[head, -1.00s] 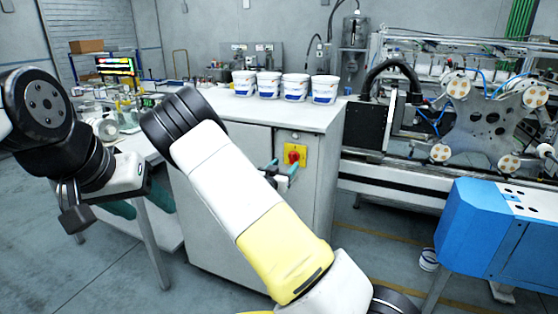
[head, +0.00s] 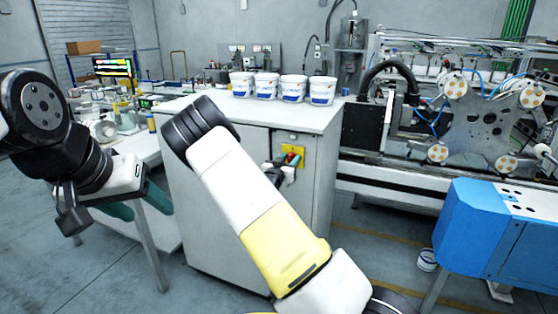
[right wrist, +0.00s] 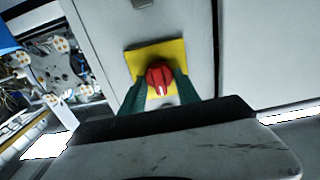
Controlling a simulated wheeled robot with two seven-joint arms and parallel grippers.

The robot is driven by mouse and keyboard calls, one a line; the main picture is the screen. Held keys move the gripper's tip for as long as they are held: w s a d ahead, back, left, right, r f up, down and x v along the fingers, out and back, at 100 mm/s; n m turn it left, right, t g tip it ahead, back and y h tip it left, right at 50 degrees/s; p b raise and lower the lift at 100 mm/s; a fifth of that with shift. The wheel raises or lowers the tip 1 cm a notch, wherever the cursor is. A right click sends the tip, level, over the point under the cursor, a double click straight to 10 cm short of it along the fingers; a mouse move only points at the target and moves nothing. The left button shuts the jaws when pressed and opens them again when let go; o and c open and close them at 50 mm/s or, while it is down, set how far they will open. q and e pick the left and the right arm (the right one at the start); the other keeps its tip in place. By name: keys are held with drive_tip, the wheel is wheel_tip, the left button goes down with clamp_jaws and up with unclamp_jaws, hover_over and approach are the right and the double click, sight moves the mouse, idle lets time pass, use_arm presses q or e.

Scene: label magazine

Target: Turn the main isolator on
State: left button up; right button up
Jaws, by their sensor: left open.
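The main isolator is a red rotary knob (head: 294,153) on a yellow plate (head: 289,160), on the front of the grey cabinet (head: 235,205). In the right wrist view the red knob (right wrist: 158,76) sits on its yellow plate (right wrist: 144,57), with its white mark pointing down. My right gripper (head: 283,164) is at the isolator and partly hides it. In the right wrist view its green fingers (right wrist: 161,90) stand apart, one on each side of the knob; contact is unclear. My left gripper (head: 140,205) is open and empty, low on the left, away from the cabinet.
Several white buckets (head: 266,87) stand on the cabinet top. A machine with a metal plate and round pads (head: 487,125) is at the right, behind a blue housing (head: 480,235). A table with items (head: 125,140) is at the left. The floor before the cabinet is clear.

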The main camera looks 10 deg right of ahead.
clamp_jaws()
drive_tip(key=shift+m, duration=0.3)
drive_tip(key=m, duration=0.3)
drive_tip(key=shift+d, duration=0.15)
drive_tip(key=m, duration=0.5)
drive_tip(key=shift+s, duration=0.1)
drive_tip(key=m, duration=0.5)
drive_tip(key=shift+d+f, duration=0.1)
drive_tip(key=shift+f, duration=0.05)
drive_tip(key=shift+f+m, duration=0.1)
drive_tip(key=shift+m, duration=2)
